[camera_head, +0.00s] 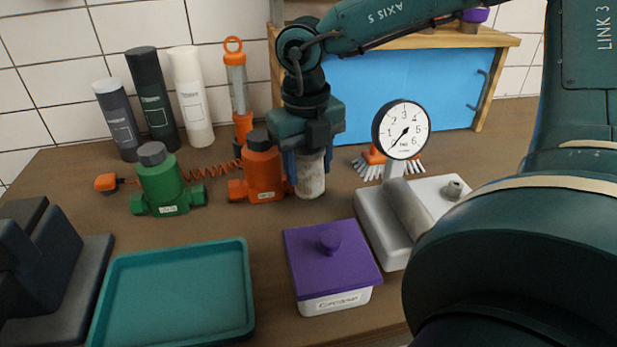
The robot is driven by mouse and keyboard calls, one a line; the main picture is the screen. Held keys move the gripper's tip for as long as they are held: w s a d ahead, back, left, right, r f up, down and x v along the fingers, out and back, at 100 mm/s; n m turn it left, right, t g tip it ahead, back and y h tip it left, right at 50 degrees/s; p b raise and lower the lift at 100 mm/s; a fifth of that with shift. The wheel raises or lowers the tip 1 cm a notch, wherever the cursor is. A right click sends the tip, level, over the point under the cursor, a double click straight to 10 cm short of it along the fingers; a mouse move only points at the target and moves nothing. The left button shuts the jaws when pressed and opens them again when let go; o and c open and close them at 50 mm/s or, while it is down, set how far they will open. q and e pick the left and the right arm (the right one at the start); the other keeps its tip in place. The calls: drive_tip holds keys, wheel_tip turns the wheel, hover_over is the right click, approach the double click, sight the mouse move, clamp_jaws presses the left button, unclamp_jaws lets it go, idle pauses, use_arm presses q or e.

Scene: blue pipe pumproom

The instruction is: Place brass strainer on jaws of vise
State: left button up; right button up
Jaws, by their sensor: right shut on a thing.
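My right gripper (308,158) points down near the middle of the table, shut on a pale, worn grey-white cylinder (312,180). The cylinder is upright, beside the orange valve-like body. I cannot tell whether its lower end touches the table. No clearly brass-coloured strainer shows, so I cannot tell whether the cylinder is the strainer. A dark grey block with two raised parts and a gap between them, apparently the vise (70,280), stands at the lower left, cut off by the picture edge. My left gripper is not in view.
A green fitting (162,185) and an orange fitting (262,170) stand left of the gripper. A teal tray (180,290) lies beside the vise. A purple-lidded box (330,262) and a gauge (402,130) on a grey base stand right. Several bottles (152,95) stand behind.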

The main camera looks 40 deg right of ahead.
wheel_tip(320, 180, up, 14)
drive_tip(key=shift+p, duration=0.45)
